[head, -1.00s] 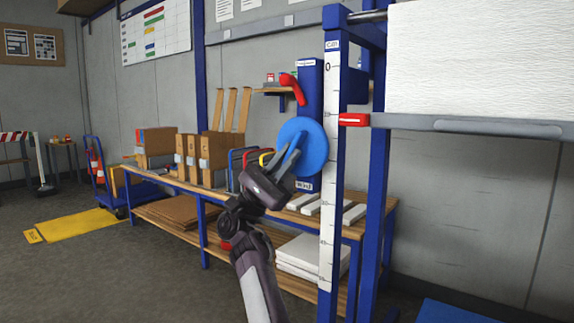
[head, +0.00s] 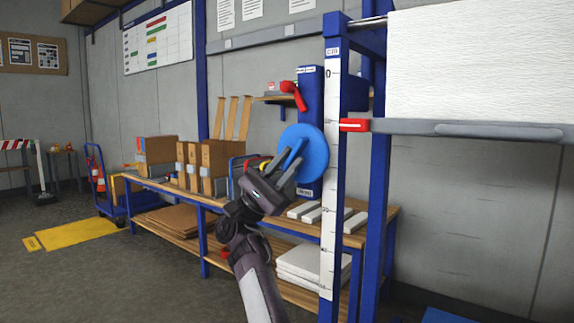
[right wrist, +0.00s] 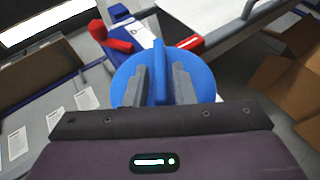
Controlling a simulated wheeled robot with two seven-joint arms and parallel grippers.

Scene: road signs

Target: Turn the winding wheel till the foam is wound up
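The blue winding wheel (head: 304,151) is mounted on a blue post box beside the white scale (head: 329,180). A raised bar crosses its face. My right gripper (head: 284,166) is at the wheel, its fingers on either side of the bar. The right wrist view shows the wheel (right wrist: 205,82) with the bar (right wrist: 160,72) between the two fingers, with narrow gaps beside it. The white foam sheet (head: 480,60) hangs at the upper right, down to a grey bar (head: 470,129). A red pointer (head: 354,125) at the bar's end sits below the scale's 0. My left gripper is out of view.
A red lever (head: 294,95) sticks out above the wheel. Behind my right arm is a wooden bench (head: 270,235) with cardboard boxes (head: 213,160) and white slabs (head: 305,262). A blue upright (head: 381,200) stands right of the scale. Open floor lies at left.

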